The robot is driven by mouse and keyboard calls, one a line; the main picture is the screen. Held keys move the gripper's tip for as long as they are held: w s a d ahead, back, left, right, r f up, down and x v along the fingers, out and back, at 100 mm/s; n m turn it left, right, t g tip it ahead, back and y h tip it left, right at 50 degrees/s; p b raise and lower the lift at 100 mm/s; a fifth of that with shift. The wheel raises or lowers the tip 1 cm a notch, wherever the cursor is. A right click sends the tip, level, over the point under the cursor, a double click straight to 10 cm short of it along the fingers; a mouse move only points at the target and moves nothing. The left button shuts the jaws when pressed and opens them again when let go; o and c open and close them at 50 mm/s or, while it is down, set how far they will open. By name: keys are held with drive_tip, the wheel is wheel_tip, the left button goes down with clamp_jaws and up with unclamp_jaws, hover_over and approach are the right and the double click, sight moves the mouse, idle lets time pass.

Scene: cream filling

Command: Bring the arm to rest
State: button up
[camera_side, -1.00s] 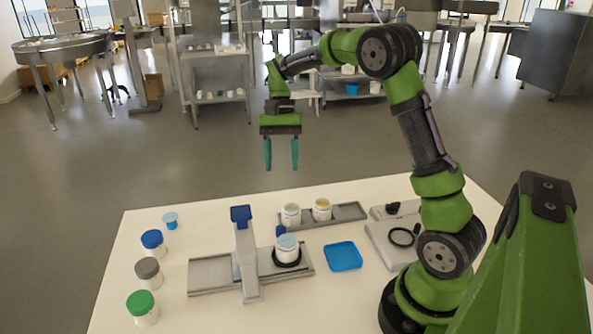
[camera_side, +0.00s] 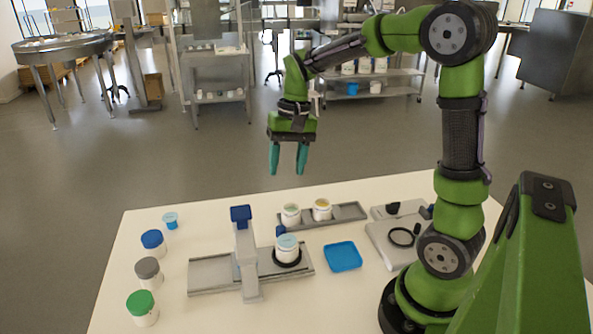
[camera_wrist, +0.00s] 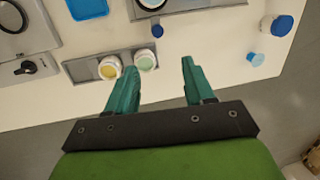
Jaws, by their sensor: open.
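My gripper (camera_side: 288,160) hangs in the air above the far part of the white table (camera_side: 190,305), fingers pointing down. Its two teal fingers are apart with nothing between them. In the wrist view, my gripper (camera_wrist: 160,88) also shows open and empty. Two open jars, one with pale green content (camera_side: 291,215) and one with yellowish content (camera_side: 322,209), stand in a grey tray (camera_side: 352,211) below it. A jar with a light blue top (camera_side: 287,247) stands on the grey slide fixture (camera_side: 213,274).
Jars with blue (camera_side: 152,239), grey (camera_side: 147,268) and green lids (camera_side: 140,302) line the left side. A small blue cup (camera_side: 170,220) stands behind them. A blue square dish (camera_side: 343,256) and a scale-like device (camera_side: 390,245) are on the right. Air around my gripper is clear.

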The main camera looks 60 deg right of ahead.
drive_tip(key=s+a+r+n+t, duration=0.2)
drive_tip(key=s+a+t, duration=0.1)
drive_tip(key=s+a, duration=0.2)
drive_tip(key=s+a+r+n+t, duration=0.2)
drive_tip(key=s+a+r+t, duration=0.1)
drive_tip(key=s+a, duration=0.2)
drive_tip(key=shift+s+r+t, duration=0.25)
drive_tip(key=shift+s+t, duration=0.15)
drive_tip(key=shift+s, duration=0.5)
idle(0.4)
